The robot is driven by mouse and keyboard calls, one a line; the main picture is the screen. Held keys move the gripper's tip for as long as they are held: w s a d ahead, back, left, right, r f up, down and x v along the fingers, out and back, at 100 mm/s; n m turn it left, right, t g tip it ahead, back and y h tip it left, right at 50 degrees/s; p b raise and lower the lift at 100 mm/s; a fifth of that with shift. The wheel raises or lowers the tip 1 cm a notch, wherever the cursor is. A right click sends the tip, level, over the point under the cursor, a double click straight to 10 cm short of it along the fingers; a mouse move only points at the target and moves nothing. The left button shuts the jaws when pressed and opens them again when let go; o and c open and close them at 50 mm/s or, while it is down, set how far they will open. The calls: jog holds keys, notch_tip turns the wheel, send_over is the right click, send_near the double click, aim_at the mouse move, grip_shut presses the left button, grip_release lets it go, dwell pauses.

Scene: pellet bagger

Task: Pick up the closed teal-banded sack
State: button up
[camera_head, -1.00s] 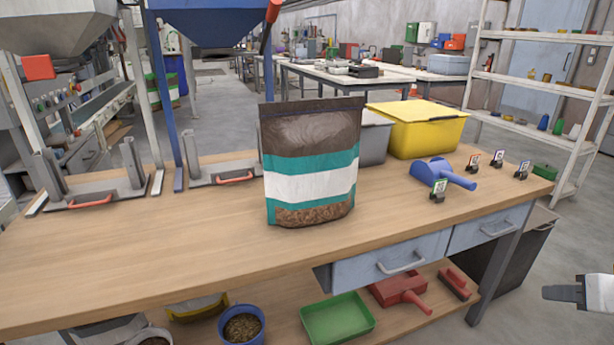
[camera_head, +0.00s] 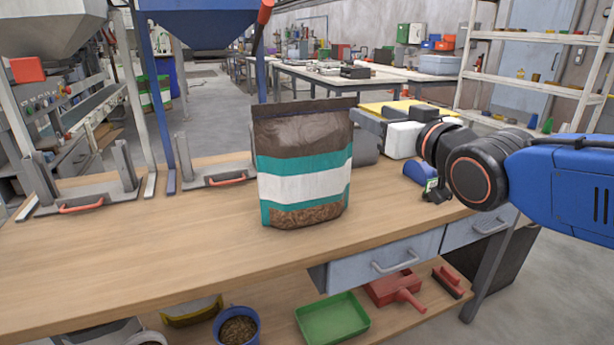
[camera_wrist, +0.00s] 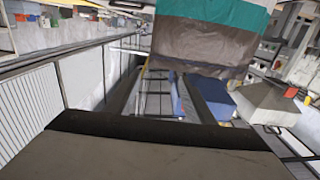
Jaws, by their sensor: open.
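The closed teal-banded sack (camera_head: 303,185) stands upright on the wooden bench. It has a dark brown top, a white panel between teal bands and a clear lower window showing brown pellets. In the wrist view the sack (camera_wrist: 210,45) appears upside down at the top, its brown top edge facing my gripper (camera_wrist: 160,130). My gripper is open and empty, with a gap to the sack in that view.
A blue scoop (camera_head: 418,172) and a small tag stand (camera_head: 437,190) are close under my arm. Metal fixtures with red handles (camera_head: 80,204) stand at the left. The bench front (camera_head: 150,250) is clear.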

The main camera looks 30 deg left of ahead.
aim_at(347, 103)
jog(key=x, duration=1.1)
jog(key=shift+w+a, duration=0.1)
jog(key=shift+w, duration=0.2)
jog(key=shift+w+d+x, duration=0.1)
jog(key=shift+x, duration=1.2)
jog(key=shift+w+d+x, duration=0.1)
jog(key=shift+w+x, duration=0.05)
jog(key=shift+x, duration=1.15)
jog(key=shift+r, duration=0.15)
grip_shut()
